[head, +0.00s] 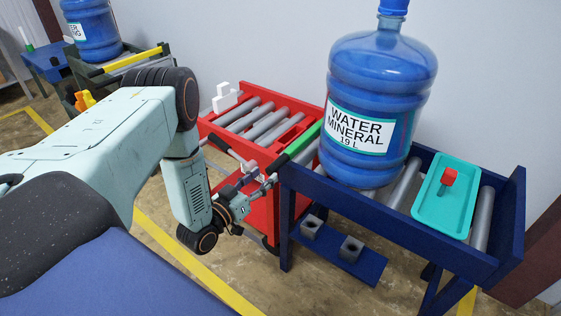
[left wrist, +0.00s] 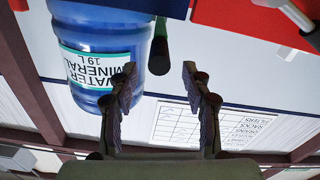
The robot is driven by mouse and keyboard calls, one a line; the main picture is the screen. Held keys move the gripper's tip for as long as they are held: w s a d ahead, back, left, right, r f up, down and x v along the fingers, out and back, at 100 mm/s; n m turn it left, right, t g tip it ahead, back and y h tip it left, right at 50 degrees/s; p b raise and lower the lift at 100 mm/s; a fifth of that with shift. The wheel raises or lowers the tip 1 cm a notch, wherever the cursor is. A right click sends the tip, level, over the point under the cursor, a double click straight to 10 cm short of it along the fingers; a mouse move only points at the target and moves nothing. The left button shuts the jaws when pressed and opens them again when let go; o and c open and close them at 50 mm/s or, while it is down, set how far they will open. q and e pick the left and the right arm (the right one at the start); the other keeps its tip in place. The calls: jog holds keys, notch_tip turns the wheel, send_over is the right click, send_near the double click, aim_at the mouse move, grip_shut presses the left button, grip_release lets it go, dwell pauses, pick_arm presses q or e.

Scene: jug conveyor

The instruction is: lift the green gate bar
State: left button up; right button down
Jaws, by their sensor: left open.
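The green gate bar (head: 303,139) lies along the edge between the red roller cart and the blue roller table, in front of the big water jug. My left gripper (head: 264,184) is just in front of the near end of the bar. In the left wrist view its two fingers (left wrist: 160,78) are spread, with nothing between the tips. The blue jug (head: 375,95), labelled mineral water, stands upright on the blue table's rollers. My right gripper is in neither view.
The red cart (head: 222,128) has bare rollers and a white piece at its far end. The blue table (head: 510,225) holds a teal tray (head: 428,222) with a red-topped item. Another jug (head: 92,30) stands on a cart at far left. Yellow lines mark the floor.

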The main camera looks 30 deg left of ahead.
aim_at(279, 163)
pick_arm(q)
jog(key=shift+w+d+r, duration=0.1)
jog(key=shift+w+d, duration=0.05)
jog(key=shift+w, duration=0.15)
jog(key=w+b, duration=0.2)
jog(key=w, duration=0.5)
jog(key=shift+d, duration=0.2)
grip_shut()
dwell(0.3)
